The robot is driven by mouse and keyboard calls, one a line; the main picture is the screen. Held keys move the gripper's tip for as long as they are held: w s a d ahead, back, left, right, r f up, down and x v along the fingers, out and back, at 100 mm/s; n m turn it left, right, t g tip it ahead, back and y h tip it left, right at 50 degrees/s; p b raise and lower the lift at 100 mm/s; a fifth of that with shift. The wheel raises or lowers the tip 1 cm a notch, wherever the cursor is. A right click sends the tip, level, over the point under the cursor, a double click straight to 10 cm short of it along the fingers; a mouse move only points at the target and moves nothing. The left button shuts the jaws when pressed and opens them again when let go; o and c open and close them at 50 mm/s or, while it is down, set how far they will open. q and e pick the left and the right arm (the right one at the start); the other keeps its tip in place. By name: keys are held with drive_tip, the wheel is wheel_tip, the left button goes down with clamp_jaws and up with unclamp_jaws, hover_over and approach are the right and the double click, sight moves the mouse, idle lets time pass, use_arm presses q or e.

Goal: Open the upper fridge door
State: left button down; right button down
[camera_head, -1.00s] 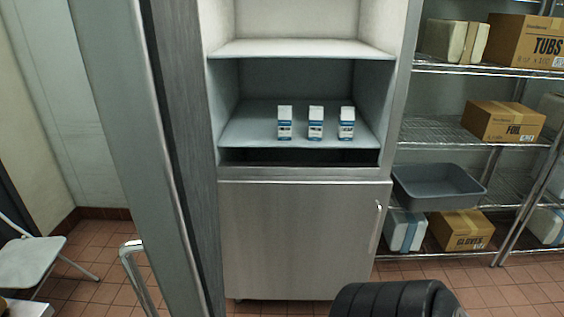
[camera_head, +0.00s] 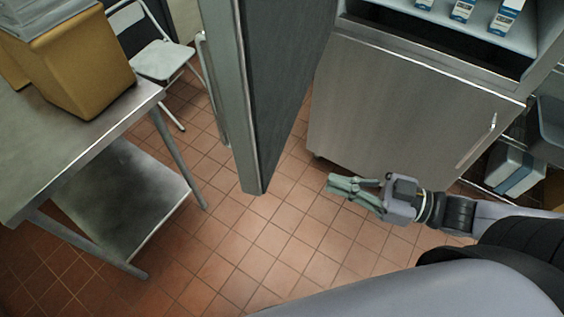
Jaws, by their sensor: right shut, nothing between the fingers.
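The upper fridge door (camera_head: 283,85) stands swung wide open, its edge toward me, left of the fridge. Its metal handle (camera_head: 211,85) is on the door's left face. The upper compartment (camera_head: 420,22) is exposed, with three small white and blue cartons (camera_head: 462,10) on its shelf. The lower fridge door (camera_head: 400,100) is closed, with a handle (camera_head: 476,143) at its right. My right gripper (camera_head: 335,188) is shut and empty, in front of the lower door and right of the open door's bottom end, apart from both. My left gripper is not in view.
A steel table (camera_head: 60,135) with a lower shelf stands at the left, carrying a yellow-brown container (camera_head: 75,60). A folding chair (camera_head: 160,60) is behind it. Wire shelving with a white and blue package (camera_head: 512,168) is at the right. Tiled floor (camera_head: 240,240) lies clear between.

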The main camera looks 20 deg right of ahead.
sight(262, 162)
drive_tip(key=shift+b+x, duration=0.3)
drive_tip(key=shift+x, duration=5.75)
drive_tip(key=shift+w+a, duration=0.35)
drive_tip(key=shift+a, duration=0.05)
